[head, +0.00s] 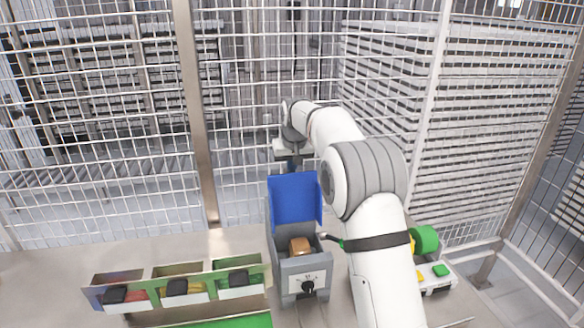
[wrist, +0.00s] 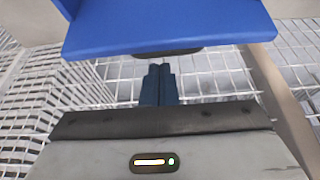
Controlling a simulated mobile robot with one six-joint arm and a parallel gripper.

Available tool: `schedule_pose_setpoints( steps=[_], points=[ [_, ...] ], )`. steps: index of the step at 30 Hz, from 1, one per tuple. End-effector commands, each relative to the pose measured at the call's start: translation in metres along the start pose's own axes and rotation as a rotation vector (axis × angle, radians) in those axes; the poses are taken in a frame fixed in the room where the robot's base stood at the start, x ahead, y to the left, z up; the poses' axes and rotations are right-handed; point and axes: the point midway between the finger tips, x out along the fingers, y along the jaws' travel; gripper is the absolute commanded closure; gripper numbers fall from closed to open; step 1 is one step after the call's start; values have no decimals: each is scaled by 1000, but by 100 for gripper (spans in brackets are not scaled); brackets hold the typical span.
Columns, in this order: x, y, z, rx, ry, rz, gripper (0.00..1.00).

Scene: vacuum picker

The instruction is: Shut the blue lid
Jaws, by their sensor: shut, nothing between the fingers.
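The blue lid (head: 295,199) stands raised, roughly upright, at the back of a grey box (head: 304,274) on the table in the head view. An orange-brown object (head: 300,246) shows inside the open box. My gripper (head: 291,166) is behind and above the lid's top edge, partly hidden by it. In the wrist view my gripper's dark fingers (wrist: 158,80) are shut and empty, pointing toward the blue lid (wrist: 165,25), which fills the top of the picture. Whether the fingertips touch the lid I cannot tell.
A divided bin (head: 180,285) with dark-topped items stands left of the box. A green round part (head: 425,239) and a small panel with a green button (head: 440,271) stand right, beyond my arm. A wire mesh fence (head: 250,90) closes off the back.

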Motion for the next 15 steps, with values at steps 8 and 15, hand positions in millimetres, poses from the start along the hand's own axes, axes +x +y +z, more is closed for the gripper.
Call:
schedule_pose_setpoints(
  steps=[8,15],
  points=[
    [-2,0,7,-1,0,0,100],
    [-2,-1,6,-1,0,0,100]
  ],
)
